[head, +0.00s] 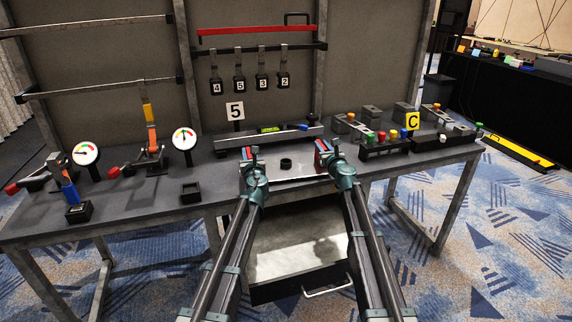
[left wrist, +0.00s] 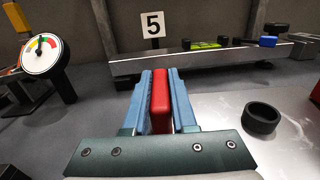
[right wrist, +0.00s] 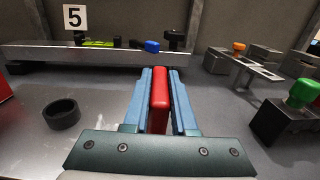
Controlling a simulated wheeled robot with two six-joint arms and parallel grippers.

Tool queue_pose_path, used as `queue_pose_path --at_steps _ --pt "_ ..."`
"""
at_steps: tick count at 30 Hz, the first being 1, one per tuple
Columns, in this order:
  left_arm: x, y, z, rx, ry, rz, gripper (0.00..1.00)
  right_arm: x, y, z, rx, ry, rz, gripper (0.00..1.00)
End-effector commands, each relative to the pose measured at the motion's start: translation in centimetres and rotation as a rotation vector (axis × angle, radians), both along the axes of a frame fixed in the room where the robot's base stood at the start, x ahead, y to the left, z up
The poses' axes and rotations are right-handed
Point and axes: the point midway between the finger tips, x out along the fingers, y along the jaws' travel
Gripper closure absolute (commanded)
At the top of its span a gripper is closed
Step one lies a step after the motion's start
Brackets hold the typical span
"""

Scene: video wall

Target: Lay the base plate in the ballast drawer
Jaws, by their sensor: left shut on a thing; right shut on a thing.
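The base plate (head: 300,173) is a flat grey metal plate at the front middle of the bench, with a black ring (head: 286,163) on it and a red grip at each end. My left gripper (head: 250,154) is shut on the left red grip (left wrist: 160,100). My right gripper (head: 324,148) is shut on the right red grip (right wrist: 159,98). The plate looks level, on or just above the bench; I cannot tell which. The ballast drawer (head: 268,291) is pulled open below the bench front, its pale floor bare where it shows between my arms.
A long metal rail (left wrist: 200,60) with a green level and a blue item lies behind the plate, by the "5" sign (head: 236,112). Left are gauges (head: 85,154) and clamps; right are blocks with coloured knobs (head: 384,145). The bench edge (head: 222,208) lies above the drawer.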

Motion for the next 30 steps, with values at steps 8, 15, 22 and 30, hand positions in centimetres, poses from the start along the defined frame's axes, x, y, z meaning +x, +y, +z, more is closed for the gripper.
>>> queue_pose_path --at_steps 8,15,22,30 --pt "0.0 0.0 0.4 0.001 0.0 0.0 1.0 0.0 0.0 0.4 0.0 0.0 0.0 1.0" --pt "0.0 0.0 1.9 0.001 0.0 0.0 1.0 0.0 0.0 1.9 0.0 0.0 0.0 1.0" --pt "0.0 0.0 3.9 0.001 0.0 0.0 1.0 0.0 0.0 3.9 0.0 0.0 0.0 1.0" --pt "0.0 0.0 5.1 0.001 0.0 0.0 1.0 0.0 0.0 5.1 0.0 0.0 0.0 1.0"
